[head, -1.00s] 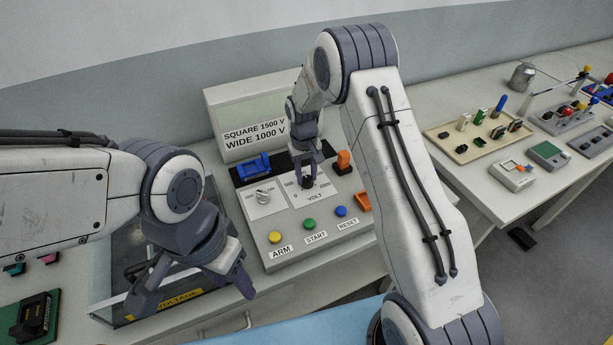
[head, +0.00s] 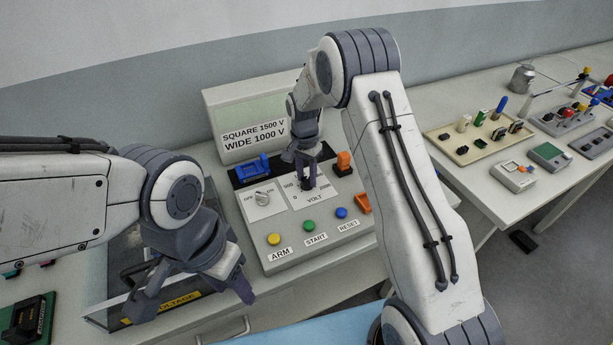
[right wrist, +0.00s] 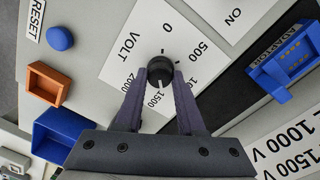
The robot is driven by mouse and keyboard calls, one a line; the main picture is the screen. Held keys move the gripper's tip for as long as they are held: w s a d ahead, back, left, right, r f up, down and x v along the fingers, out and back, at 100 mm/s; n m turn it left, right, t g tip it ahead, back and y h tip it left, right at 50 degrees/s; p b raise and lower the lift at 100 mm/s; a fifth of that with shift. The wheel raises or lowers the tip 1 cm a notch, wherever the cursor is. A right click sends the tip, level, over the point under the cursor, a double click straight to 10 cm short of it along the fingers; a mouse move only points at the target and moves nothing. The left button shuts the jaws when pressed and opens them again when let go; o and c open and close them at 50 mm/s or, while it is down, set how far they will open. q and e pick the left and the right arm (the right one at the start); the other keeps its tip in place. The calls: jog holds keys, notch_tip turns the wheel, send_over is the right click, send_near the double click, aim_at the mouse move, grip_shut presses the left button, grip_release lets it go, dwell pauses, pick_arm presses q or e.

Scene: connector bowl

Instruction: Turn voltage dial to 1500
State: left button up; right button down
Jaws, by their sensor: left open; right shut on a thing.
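The black voltage dial (right wrist: 160,68) sits on the white VOLT plate (right wrist: 135,45) of the grey control box (head: 262,232). My right gripper (right wrist: 160,77) is shut on the dial, one finger on each side. In the right wrist view a pale mark on the knob faces the 1500 label (right wrist: 153,97). The 0, 500 and 2000 labels also show; 1000 is partly behind a finger. In the head view my right gripper (head: 306,180) comes down from above and hides most of the dial. My left gripper (head: 192,296) is open and empty, left of the box's front.
ARM (head: 274,240), START (head: 309,226) and RESET (head: 341,212) buttons line the box's front. An OFF/ON switch (head: 262,198) and a blue adaptor (head: 252,168) are left of the dial. A sign (head: 254,137) stands behind. A clear-sided case lies under my left gripper.

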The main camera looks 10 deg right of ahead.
aim_at(306, 177)
jog(key=shift+w+r+m, duration=0.1)
jog(key=shift+m, duration=1.2)
jog(key=c, duration=0.5)
grip_release()
notch_tip(306, 177, up, 10)
jog(key=shift+w+r+b, duration=0.1)
jog(key=shift+r+b, duration=0.1)
jog(key=shift+b, duration=0.75)
